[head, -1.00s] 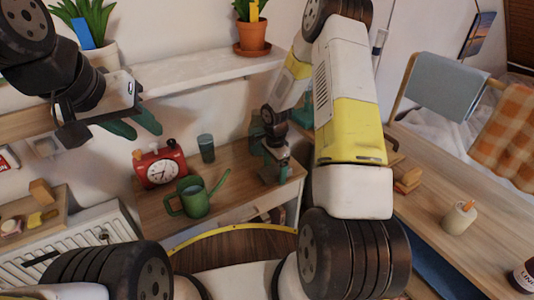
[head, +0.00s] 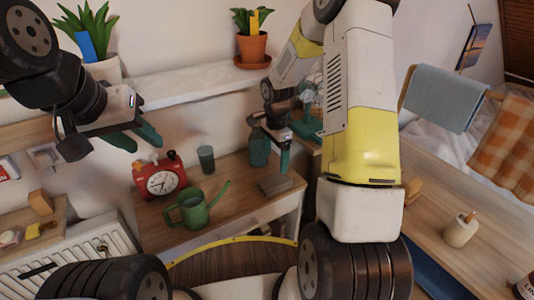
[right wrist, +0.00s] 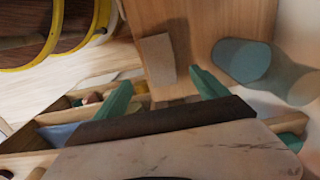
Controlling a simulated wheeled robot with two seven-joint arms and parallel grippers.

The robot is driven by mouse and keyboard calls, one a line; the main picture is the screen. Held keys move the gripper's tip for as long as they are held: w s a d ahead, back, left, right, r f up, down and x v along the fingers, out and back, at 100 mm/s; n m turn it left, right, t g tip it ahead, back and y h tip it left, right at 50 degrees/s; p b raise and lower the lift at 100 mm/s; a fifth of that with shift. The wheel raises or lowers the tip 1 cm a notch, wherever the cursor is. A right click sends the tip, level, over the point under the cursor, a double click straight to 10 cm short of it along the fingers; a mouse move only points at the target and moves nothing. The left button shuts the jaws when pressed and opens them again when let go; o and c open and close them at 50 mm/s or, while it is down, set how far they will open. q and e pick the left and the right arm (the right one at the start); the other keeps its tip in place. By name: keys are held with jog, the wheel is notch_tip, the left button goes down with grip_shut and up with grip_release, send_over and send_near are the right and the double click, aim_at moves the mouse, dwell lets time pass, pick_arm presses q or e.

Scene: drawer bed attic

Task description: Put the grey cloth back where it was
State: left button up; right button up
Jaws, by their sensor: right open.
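A small flat grey-brown piece (head: 275,184), possibly the grey cloth, lies on the right end of the small wooden table (head: 235,200). It also shows in the right wrist view as a pale rectangle (right wrist: 157,60). A larger blue-grey cloth (head: 443,98) hangs over a wooden rail at the right. My right gripper (head: 294,150) is open and empty above the table's right edge, apart from the flat piece; its green fingers (right wrist: 163,92) are spread in the right wrist view. My left gripper (head: 136,138) is open and empty, up at the left.
A green watering can (head: 191,210), red clock (head: 160,177), dark cup (head: 206,158) and teal bottle (head: 259,147) stand on the small table. An open compartment with small items (right wrist: 85,103) lies below its edge. A candle-like jar (head: 460,230) stands on the right-hand wooden surface.

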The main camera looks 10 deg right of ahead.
jog(key=s+r+n+t, duration=0.25)
jog(key=s+r, duration=0.25)
jog(key=r, duration=0.5)
jog(key=s+r+n+t, duration=0.1)
jog(key=s+r+n, duration=0.35)
jog(key=r, duration=0.55)
jog(key=s+a+r+n+t+y, duration=0.1)
jog(key=s+r+n, duration=0.2)
jog(key=s, duration=0.4)
jog(key=s+a+r+n+t+y, duration=0.1)
jog(key=s+r+n, duration=0.3)
jog(key=s, duration=0.3)
jog(key=shift+s+r+n+t, duration=0.25)
jog(key=shift+s+n+t, duration=0.05)
jog(key=shift+s+t, duration=0.1)
